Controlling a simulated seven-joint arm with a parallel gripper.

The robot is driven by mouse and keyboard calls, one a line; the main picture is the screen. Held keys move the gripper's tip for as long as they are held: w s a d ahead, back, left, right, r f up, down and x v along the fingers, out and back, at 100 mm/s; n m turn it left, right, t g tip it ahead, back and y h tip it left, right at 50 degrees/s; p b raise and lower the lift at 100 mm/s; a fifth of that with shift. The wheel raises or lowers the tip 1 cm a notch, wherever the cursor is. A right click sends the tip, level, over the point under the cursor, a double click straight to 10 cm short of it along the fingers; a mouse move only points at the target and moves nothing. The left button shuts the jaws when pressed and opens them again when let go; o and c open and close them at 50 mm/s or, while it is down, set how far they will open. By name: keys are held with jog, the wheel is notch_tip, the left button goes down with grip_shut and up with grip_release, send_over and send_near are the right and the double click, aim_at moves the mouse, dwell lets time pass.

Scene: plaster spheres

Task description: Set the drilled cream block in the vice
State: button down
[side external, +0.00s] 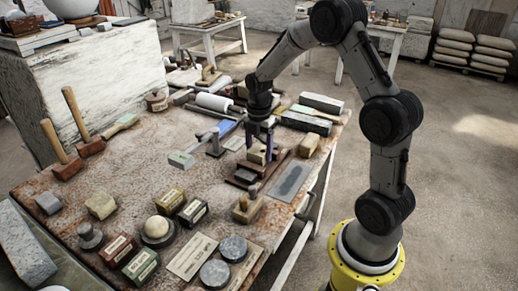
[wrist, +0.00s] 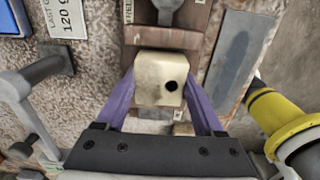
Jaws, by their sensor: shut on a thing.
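My gripper (side external: 260,150), with purple fingers, is shut on the cream block (side external: 256,155). In the wrist view the block (wrist: 158,78) sits between the fingers (wrist: 158,92), with a dark drilled hole in its face to the right of centre. The brown vice (side external: 243,177) lies on the table directly under the block in the side view. In the wrist view a brown part of the vice (wrist: 168,38) shows just above the block. The block hides much of the vice, and I cannot tell whether it rests in the vice or hangs just above it.
A dark grey flat slab (side external: 290,181) lies right of the vice. Boxes, discs and mallets fill the front and left.

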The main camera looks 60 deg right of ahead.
jog(key=shift+f, duration=0.8)
grip_release()
dwell(0.5)
jog(key=shift+r, duration=2)
